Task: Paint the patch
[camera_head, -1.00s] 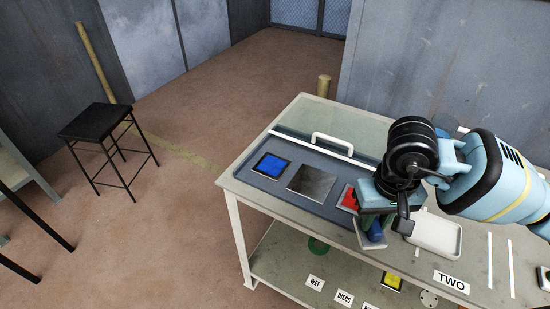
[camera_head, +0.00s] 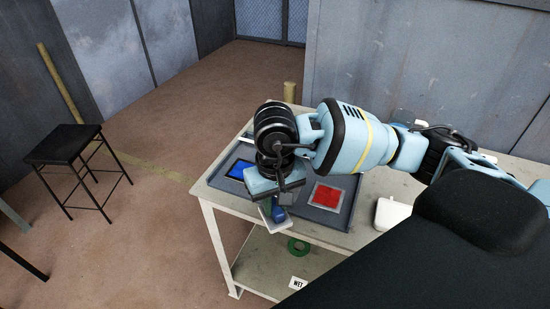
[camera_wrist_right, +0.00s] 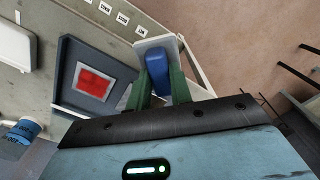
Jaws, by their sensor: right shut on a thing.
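My right gripper (camera_head: 279,203) is shut on a tool with a blue handle (camera_head: 279,215) and a flat pale plate. In the right wrist view, the blue handle (camera_wrist_right: 158,68) sits between the green fingers of my gripper (camera_wrist_right: 160,88). The tool is over the front edge of a dark tray (camera_head: 335,215) on the table; I cannot tell whether it touches. In the tray, a red square (camera_head: 327,195) with a grey border lies right of the gripper, and a blue square (camera_head: 238,170) lies left of it. The grey square between them is mostly hidden. My left gripper is not in view.
A white dish (camera_head: 391,214) stands on the table to the right. A blue can (camera_wrist_right: 22,130) shows in the right wrist view. A black stool (camera_head: 64,145) stands on the floor at left.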

